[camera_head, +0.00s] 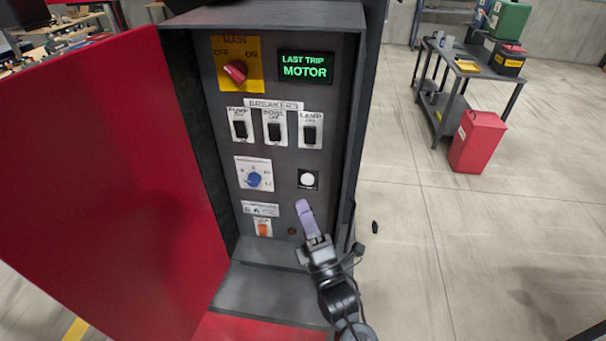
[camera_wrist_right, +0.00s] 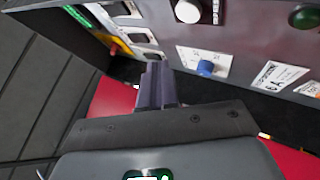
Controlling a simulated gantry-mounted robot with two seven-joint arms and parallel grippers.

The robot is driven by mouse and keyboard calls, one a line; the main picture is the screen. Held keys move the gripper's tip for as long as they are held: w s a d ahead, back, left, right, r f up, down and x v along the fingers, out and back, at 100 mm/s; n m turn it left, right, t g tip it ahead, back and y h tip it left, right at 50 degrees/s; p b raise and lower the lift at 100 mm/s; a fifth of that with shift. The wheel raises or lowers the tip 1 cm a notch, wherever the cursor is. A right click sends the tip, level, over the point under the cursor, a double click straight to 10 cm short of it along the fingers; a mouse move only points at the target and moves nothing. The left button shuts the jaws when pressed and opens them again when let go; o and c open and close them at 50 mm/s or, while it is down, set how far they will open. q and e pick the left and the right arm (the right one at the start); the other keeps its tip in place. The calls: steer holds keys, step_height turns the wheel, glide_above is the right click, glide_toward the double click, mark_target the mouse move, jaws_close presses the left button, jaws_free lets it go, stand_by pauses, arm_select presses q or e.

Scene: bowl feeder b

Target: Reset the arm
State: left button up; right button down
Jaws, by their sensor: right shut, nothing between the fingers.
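My right gripper (camera_head: 302,207) has purple fingers and is in front of the lower right part of the grey control panel (camera_head: 222,140), below the white round button (camera_head: 307,180). The fingers are shut with nothing between them. Whether they touch the panel I cannot tell. In the right wrist view the shut fingers (camera_wrist_right: 156,68) point toward the panel, with the white button (camera_wrist_right: 187,11) above and the blue knob (camera_wrist_right: 205,68) to their right. My left gripper is not in view.
The cabinet's red door (camera_head: 110,190) stands open at left. The panel carries a red main knob (camera_head: 236,71), a "LAST TRIP MOTOR" display (camera_head: 305,67), black breakers (camera_head: 274,132) and an orange switch (camera_head: 263,229). A red bin (camera_head: 477,142) and cart (camera_head: 470,65) stand right.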

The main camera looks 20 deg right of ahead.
steer(key=s+d+f+m+g+h, duration=0.1)
steer(key=s+d+f+m+g, duration=0.2)
steer(key=s+f, duration=0.5)
steer(key=s+d+f+m+g, duration=0.1)
steer(key=s+f+m+g, duration=0.35)
steer(key=f, duration=0.65)
steer(key=s+f+m+g, duration=0.3)
steer(key=s+m+g, duration=0.25)
steer(key=s, duration=0.25)
steer(key=s+f+m+g, duration=0.3)
steer(key=s+m+g, duration=0.1)
steer(key=s+g, duration=0.35)
step_height(320, 180, up, 31)
steer(key=s+d+m+p, duration=0.1)
steer(key=p, duration=3)
steer(key=shift+s+f+h, duration=0.2)
steer(key=shift+s+h, duration=0.05)
steer(key=shift+h, duration=0.05)
